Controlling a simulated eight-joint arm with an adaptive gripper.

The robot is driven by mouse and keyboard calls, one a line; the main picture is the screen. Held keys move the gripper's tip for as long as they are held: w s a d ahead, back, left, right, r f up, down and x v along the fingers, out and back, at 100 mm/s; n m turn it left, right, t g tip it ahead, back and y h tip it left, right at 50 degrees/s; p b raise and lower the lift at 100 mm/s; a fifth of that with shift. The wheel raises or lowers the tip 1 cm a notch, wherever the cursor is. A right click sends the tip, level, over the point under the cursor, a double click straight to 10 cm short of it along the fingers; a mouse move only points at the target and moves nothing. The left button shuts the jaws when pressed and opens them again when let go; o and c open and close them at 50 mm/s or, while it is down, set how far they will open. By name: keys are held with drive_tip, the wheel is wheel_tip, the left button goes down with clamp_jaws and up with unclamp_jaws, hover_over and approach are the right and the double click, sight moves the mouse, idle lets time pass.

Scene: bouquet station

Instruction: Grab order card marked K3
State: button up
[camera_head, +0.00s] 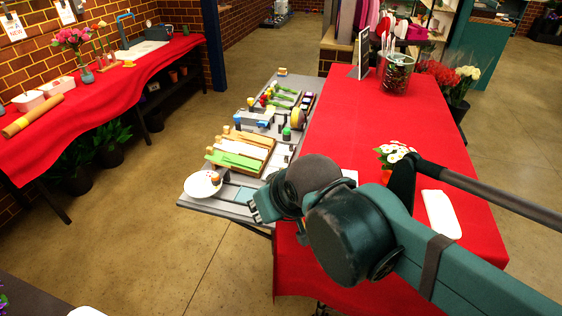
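No card with a readable K3 shows in the head view. Small cards or labels may lie among the items on the grey work table (200,203), but they are too small to read. My gripper (257,207) is over the near edge of that table, beside the red-covered table and close to a white round plate. Its fingers are small and partly hidden by my wrist, so I cannot tell if they are open or shut. My arm hides part of the red table.
The white plate (196,188) holds a small item. The red table (345,125) bears a flowerpot (388,173), a glass vessel (397,80), a black sign (363,50) and a white flat piece (441,214).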

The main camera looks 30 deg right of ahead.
drive_tip(key=shift+r, duration=0.1)
idle(0.3)
drive_tip(key=w+d+r+n+g+p, duration=0.25)
drive_tip(key=w+d+p, duration=0.25)
drive_tip(key=w, duration=0.3)
drive_tip(key=w+d+r+n+g+p, duration=0.1)
drive_tip(key=w+d+r+n+p, duration=0.25)
drive_tip(key=w, duration=0.55)
drive_tip(key=shift+w+d+f+n+g+p, duration=0.55)
drive_tip(key=shift+w+d+f+p, duration=1.15)
drive_tip(key=shift+d, duration=0.45)
drive_tip(key=shift+w+d+f+n+g+p, duration=0.45)
drive_tip(key=shift+w+d+f+g+p, duration=0.25)
drive_tip(key=shift+w+d+f+p, duration=1.05)
drive_tip(key=shift+w+d+f+n+g+p, duration=0.55)
drive_tip(key=shift+w+d+f+p, duration=0.8)
drive_tip(key=shift+w+d, duration=0.9)
drive_tip(key=shift+s+d+f, duration=0.15)
drive_tip(key=shift+s+d, duration=0.1)
drive_tip(key=shift+s, duration=0.05)
drive_tip(key=shift+f, duration=1.25)
